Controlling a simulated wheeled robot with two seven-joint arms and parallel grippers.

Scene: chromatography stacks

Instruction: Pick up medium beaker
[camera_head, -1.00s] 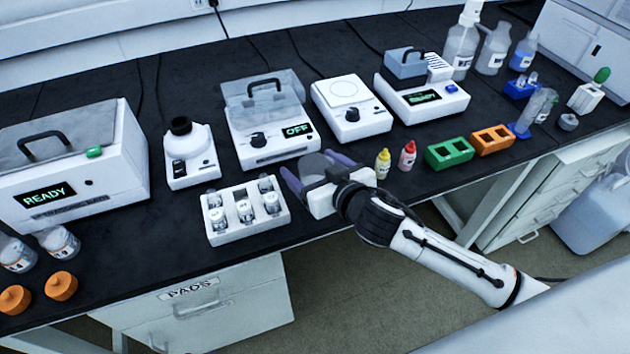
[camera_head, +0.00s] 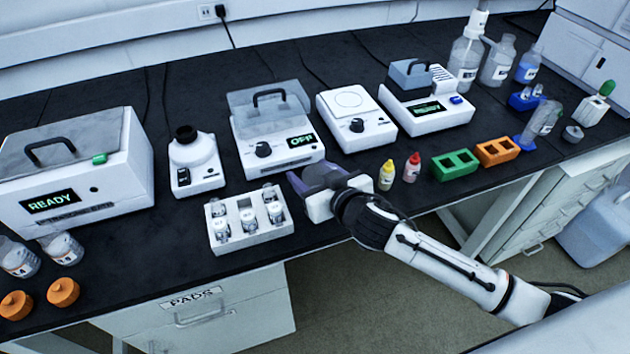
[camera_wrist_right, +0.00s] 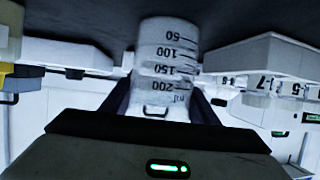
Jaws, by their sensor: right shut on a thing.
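The medium beaker (camera_wrist_right: 166,68) is clear, with graduations from 50 to 200 mL that read upside down in the right wrist view. My right gripper (camera_head: 318,177) is shut on it, with a finger on each side. In the head view the gripper is at the bench's front edge, right of the vial rack and in front of the heater marked OFF. There the beaker is mostly hidden between the purple fingers. I cannot tell whether its base touches the bench. My left gripper is not in view.
A white vial rack (camera_head: 227,241) stands just left of the gripper. Yellow (camera_head: 387,176) and red (camera_head: 412,167) dropper bottles stand close on its right, then green (camera_head: 455,166) and orange (camera_head: 496,151) blocks. The OFF heater (camera_head: 280,152) and a white stirrer (camera_head: 356,118) are behind.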

